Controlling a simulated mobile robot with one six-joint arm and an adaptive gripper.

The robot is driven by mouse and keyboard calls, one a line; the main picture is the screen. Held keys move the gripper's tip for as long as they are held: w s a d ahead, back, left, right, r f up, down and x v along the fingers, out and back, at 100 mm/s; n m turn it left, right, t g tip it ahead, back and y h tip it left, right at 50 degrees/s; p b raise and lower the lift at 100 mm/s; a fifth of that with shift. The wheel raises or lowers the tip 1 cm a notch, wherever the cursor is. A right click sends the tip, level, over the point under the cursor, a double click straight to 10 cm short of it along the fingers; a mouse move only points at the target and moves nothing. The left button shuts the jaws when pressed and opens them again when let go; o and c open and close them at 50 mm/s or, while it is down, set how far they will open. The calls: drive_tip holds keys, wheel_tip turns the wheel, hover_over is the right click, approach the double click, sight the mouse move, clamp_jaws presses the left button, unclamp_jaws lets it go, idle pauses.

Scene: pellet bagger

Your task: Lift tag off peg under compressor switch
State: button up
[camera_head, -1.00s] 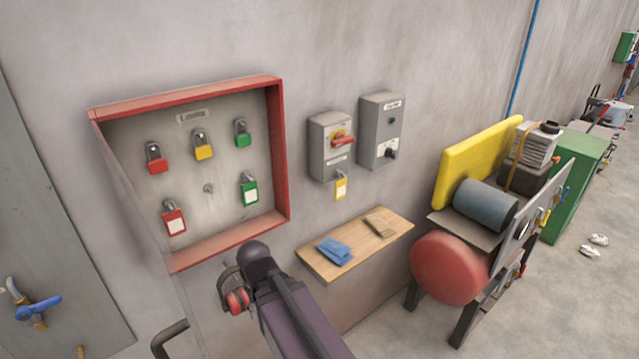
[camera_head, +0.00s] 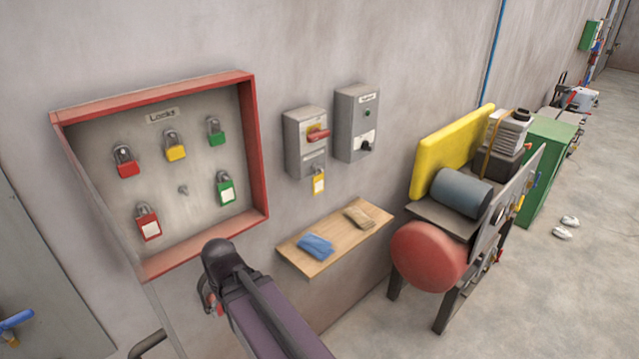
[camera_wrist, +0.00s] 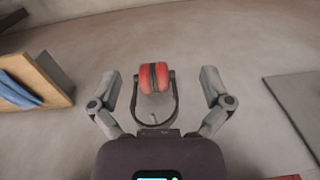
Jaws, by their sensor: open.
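A yellow padlock with a white label (camera_head: 318,182) hangs under a grey switch box with a red handle (camera_head: 306,145) on the wall. A second grey box (camera_head: 357,125) with a dark knob and a white patch is to its right; its label is too small to read. I see no separate tag or peg below this second box. My gripper (camera_wrist: 160,85) is open and empty, its fingers spread to either side of red ear defenders (camera_wrist: 154,78) in the wrist view.
A red-framed lock board (camera_head: 258,150) holds several padlocks and one bare peg (camera_head: 183,190). A wooden shelf (camera_head: 300,262) with a blue cloth (camera_head: 316,246) juts out below the switches.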

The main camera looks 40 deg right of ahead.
drive_tip(key=t+p, duration=0.6)
drive_tip(key=t, duration=0.7)
approach(319, 183)
drive_tip(key=s, duration=0.1)
drive_tip(key=s+r, duration=0.1)
drive_tip(key=s, duration=0.1)
drive_tip(key=shift+s+d+r+n+y, duration=0.15)
drive_tip(key=shift+s+d+n+y, duration=0.05)
drive_tip(key=shift+d+n+y, duration=0.2)
drive_tip(key=shift+b+x, duration=1.7)
drive_tip(key=shift+x, duration=2.6)
drive_tip(key=shift+w, duration=0.1)
